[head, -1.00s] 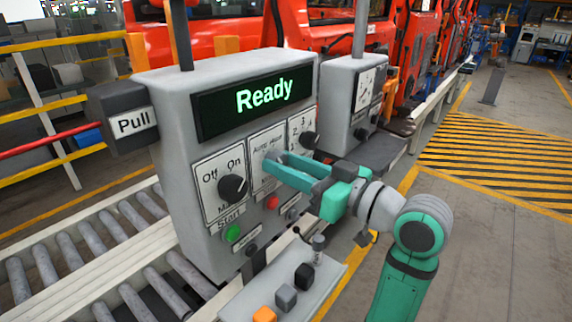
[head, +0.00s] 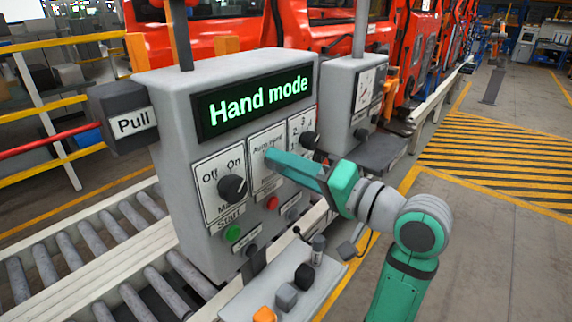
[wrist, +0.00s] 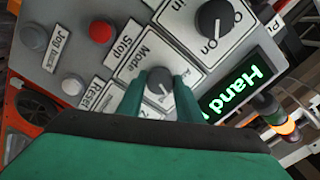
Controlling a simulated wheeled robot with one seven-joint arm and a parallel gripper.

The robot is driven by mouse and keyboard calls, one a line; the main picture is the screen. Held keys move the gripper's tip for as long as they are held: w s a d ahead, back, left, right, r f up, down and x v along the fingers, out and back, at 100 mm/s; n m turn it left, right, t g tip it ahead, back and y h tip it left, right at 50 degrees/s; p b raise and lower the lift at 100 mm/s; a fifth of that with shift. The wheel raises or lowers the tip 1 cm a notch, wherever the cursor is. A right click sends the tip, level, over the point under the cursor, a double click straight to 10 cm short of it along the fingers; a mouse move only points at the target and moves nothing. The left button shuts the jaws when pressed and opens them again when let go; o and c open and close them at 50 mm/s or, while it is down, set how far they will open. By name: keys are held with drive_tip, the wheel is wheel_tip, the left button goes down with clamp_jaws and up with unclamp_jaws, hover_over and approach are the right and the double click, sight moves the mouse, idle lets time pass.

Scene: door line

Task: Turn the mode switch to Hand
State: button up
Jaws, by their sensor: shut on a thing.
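The mode switch (wrist: 159,80) is a dark round knob on a white plate marked Mode (wrist: 133,57) in the wrist view. My gripper (wrist: 161,90) has its two green fingers on either side of the knob, shut on it. In the head view my gripper (head: 272,160) reaches the plate marked Auto Hand (head: 262,149) and hides the knob. The display (head: 255,105) on the grey control box reads "Hand mode" in green.
The main Off/On knob (head: 233,188) is left of my gripper. A numbered selector (head: 309,140) is close on the right. The green start button (head: 232,233) and red stop button (head: 272,203) sit below. A small shelf with blocks (head: 286,296) is under the box.

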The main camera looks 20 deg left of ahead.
drive_tip(key=shift+m, duration=2)
drive_tip(key=o, duration=1)
drive_tip(key=shift+o, duration=0.2)
drive_tip(key=shift+d, duration=0.1)
drive_tip(key=v, duration=1)
drive_tip(key=shift+d, duration=0.35)
drive_tip(key=shift+s, duration=0.1)
